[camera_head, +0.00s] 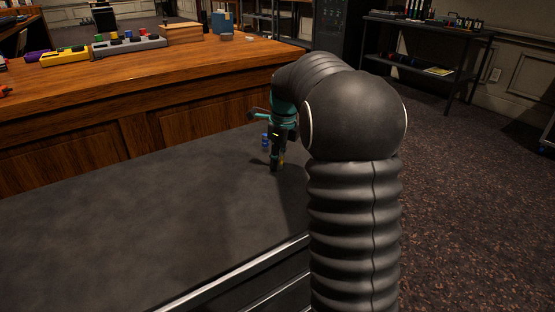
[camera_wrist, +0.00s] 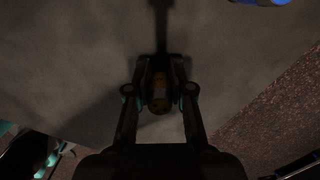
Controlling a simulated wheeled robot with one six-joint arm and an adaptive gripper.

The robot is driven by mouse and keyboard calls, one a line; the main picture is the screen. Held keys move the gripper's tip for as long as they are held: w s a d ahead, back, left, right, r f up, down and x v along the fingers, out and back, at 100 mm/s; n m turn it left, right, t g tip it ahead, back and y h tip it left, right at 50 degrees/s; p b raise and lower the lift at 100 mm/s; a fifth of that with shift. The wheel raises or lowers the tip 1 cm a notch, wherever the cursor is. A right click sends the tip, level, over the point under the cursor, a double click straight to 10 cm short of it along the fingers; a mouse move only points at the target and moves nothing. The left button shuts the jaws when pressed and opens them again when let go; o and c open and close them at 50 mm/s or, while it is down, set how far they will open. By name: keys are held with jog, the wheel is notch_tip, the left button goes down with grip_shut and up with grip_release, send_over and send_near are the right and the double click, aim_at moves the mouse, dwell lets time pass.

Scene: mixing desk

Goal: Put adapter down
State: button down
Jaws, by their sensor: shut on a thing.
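My gripper (camera_head: 275,163) is low over the dark grey tabletop (camera_head: 130,220), near its right end.
A small blue object (camera_head: 265,140) stands on the grey top just behind my gripper; it also shows in the wrist view (camera_wrist: 262,2). The grey top is clear to the left. A wooden desk (camera_head: 150,75) with gear stands behind. Carpet (camera_head: 470,190) lies right.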

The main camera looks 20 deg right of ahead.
jog(key=shift+f, duration=0.1)
jog(key=c, duration=1)
grip_release()
